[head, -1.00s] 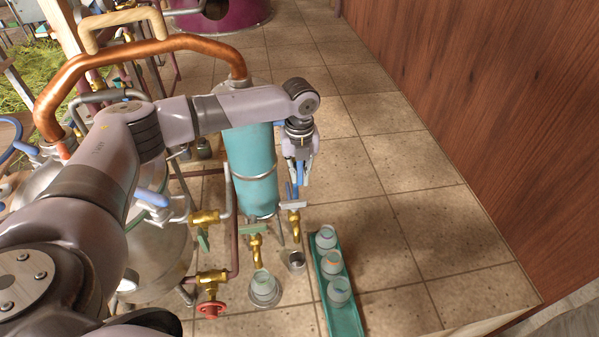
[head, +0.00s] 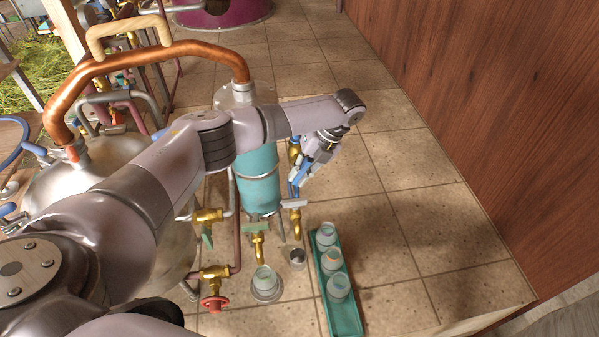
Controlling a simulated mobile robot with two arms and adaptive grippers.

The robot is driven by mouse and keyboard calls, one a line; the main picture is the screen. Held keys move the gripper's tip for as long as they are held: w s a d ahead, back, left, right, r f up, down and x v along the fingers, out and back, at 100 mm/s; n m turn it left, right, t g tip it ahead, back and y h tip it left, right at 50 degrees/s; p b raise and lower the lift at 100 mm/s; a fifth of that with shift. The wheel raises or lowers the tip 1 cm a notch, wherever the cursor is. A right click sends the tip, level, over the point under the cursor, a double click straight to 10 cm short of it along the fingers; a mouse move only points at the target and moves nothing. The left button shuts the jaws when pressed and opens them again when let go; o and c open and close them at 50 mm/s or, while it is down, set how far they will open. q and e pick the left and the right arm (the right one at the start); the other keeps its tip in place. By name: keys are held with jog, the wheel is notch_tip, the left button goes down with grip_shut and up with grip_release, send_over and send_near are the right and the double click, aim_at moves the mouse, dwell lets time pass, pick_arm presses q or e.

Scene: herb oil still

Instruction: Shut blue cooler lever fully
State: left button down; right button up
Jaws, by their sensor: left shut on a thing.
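The cooler (head: 258,180) is a teal upright cylinder in the middle of the head view. A blue lever (head: 293,190) stands up from a brass valve (head: 295,222) at its lower right. My left gripper (head: 299,178) reaches down from the upper right, tilted, with its fingers shut on the blue lever. The fingers hide part of the lever, so its exact angle is hard to tell. My right gripper is not in view.
A teal tray (head: 345,312) with three cups stands to the lower right. A second brass tap (head: 257,246) hangs over a cup (head: 265,282). A red valve wheel (head: 214,303) sits lower left. A wooden wall (head: 490,110) bounds the right; tiled floor between is clear.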

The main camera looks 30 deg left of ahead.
pick_arm(q)
jog(key=shift+g+y+b, duration=0.3)
jog(key=shift+y, duration=0.2)
jog(key=shift+r, duration=0.1)
jog(key=c, duration=1.7)
grip_release()
jog(key=shift+o, duration=0.2)
jog(key=v, duration=1.2)
jog(key=shift+w+d, duration=0.1)
